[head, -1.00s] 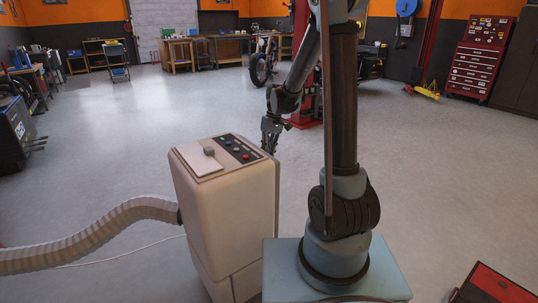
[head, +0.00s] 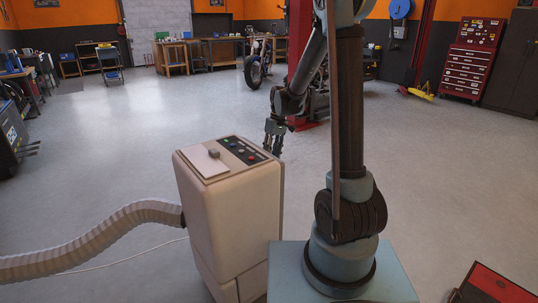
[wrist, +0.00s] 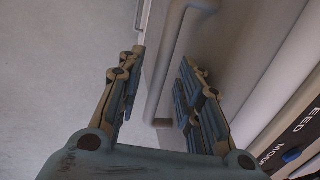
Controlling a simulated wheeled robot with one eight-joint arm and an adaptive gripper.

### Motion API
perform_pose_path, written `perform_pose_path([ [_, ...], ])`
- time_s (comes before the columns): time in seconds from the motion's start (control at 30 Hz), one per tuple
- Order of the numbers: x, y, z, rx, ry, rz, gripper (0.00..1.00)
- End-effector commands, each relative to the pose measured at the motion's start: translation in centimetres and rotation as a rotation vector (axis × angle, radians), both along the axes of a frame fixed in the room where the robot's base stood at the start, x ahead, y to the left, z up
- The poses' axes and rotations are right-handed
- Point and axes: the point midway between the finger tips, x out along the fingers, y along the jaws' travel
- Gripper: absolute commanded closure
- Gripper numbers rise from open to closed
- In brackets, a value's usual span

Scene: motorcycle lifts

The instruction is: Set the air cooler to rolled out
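The air cooler (head: 225,215) is a cream upright cabinet at the lower middle of the head view. Its top carries a dark panel with coloured buttons and a pale lid. A pale bar handle (wrist: 165,68) runs along its side in the wrist view; its lower end bends in to the body. My gripper (head: 274,138) hangs at the cabinet's far right side in the head view. In the wrist view my gripper (wrist: 158,85) is open, with one finger on each side of the handle. Whether either finger touches the handle cannot be told.
A ribbed hose (head: 90,243) and a thin white cable run left from the cooler. A red box (head: 495,285) lies at the lower right. A red tool chest (head: 470,60), a motorcycle and workbenches stand at the back. The floor between is clear.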

Motion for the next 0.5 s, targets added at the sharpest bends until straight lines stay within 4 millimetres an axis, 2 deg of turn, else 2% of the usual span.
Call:
perform_pose_path([
  [0.27, 0.1, 0.0, 0.5, 0.001, -0.001, 0.000, 0.67],
  [0.5, 0.4, -0.6, 3.7, 0.000, -0.001, -0.001, 0.67],
])
